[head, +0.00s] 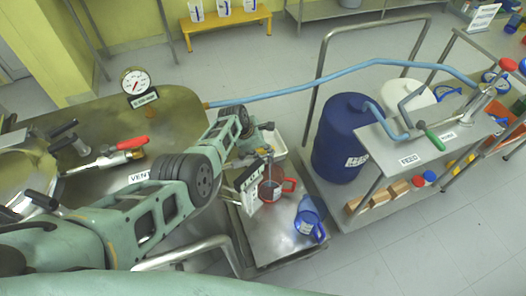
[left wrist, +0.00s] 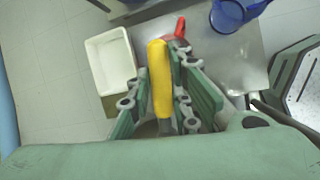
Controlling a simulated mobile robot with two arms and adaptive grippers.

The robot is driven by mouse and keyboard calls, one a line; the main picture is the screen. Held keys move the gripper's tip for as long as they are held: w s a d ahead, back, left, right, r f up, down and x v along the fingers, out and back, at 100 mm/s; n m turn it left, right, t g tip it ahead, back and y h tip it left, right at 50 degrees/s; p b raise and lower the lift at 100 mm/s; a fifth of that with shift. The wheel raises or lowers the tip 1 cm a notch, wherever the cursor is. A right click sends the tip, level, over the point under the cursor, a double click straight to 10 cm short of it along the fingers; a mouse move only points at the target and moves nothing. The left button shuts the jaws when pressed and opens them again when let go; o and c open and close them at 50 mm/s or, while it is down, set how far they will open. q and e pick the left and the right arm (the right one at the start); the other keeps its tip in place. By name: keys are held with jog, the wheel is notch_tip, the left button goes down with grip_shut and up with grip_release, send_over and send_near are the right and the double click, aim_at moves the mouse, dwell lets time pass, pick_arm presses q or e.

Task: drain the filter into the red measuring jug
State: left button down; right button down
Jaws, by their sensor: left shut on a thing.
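My left gripper (head: 256,138) reaches in from the left over the end of the steel bench. In the left wrist view it (left wrist: 161,100) is shut on a yellow handle (left wrist: 158,65), which lies between its fingers. The red measuring jug (head: 268,191) stands on a low steel stand, below a thin downward spout (head: 269,165). Its red handle points right. In the left wrist view only a red piece of the jug (left wrist: 180,28) shows beyond the yellow handle. The filter body is mostly hidden by my arm, and the jug's contents cannot be made out. My right gripper is out of view.
A blue jug (head: 309,218) stands right of the red one on the stand (head: 277,246). A white tray (left wrist: 111,65) sits left of the gripper in the wrist view. A blue drum (head: 342,140) and a cart with a hose (head: 310,87) are on the right.

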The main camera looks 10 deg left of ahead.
pick_arm(q)
jog(key=shift+w+a+r+n+y, duration=0.1)
jog(key=shift+w+a+n+y, duration=0.15)
jog(key=shift+w+n, duration=0.3)
jog(key=c, duration=1.6)
grip_release()
jog(key=shift+s, duration=0.1)
jog(key=shift+s+v, duration=0.15)
jog(key=shift+v, duration=2.8)
jog(key=shift+s+v, duration=0.15)
jog(key=shift+v, duration=2.85)
